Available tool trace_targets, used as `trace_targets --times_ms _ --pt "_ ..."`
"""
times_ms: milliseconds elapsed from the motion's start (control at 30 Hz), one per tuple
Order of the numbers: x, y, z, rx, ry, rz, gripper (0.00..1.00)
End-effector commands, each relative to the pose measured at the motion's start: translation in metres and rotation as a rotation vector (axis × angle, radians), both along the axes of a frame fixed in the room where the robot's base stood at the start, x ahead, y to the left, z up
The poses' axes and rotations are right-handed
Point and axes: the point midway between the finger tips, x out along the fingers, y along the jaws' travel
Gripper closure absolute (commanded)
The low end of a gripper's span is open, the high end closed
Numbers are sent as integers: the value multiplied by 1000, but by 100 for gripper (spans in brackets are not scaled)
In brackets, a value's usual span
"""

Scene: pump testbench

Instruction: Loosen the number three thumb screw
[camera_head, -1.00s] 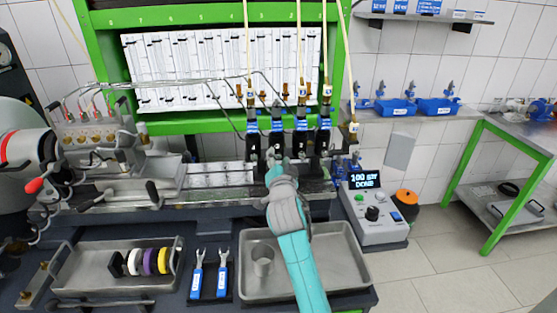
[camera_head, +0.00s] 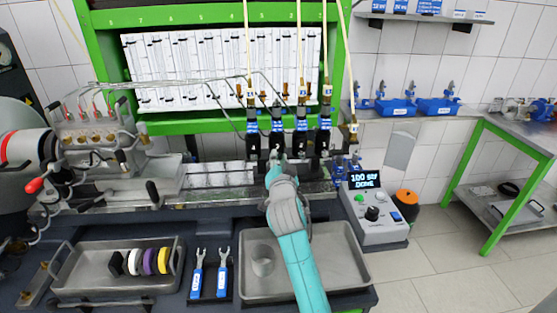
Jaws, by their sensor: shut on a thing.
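A row of upright blue-and-black injector units stands in black clamps on the bench rail. The second unit from the left (camera_head: 277,126) carries a label that looks like a 3. My gripper (camera_head: 274,160) is at the front of this unit's black clamp, low down, with its fingers closed. The thumb screw is hidden between the fingers, and only the contact area at the clamp shows. The neighbouring units, left (camera_head: 252,128) and right (camera_head: 301,126), stand close on both sides. My teal and grey arm reaches up from the bottom over the metal tray.
A metal tray (camera_head: 345,285) with a cup (camera_head: 263,262) lies under my arm. Two blue-handled wrenches (camera_head: 197,275) and a tray with coloured rings (camera_head: 118,286) are to the left. A control box (camera_head: 376,214) with a lit display stands close on the right.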

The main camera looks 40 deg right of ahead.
Motion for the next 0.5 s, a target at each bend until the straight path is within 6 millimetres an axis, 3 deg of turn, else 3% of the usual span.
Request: trace_targets --times_ms 500 --pt "0 0 0 -392 265 0 100"
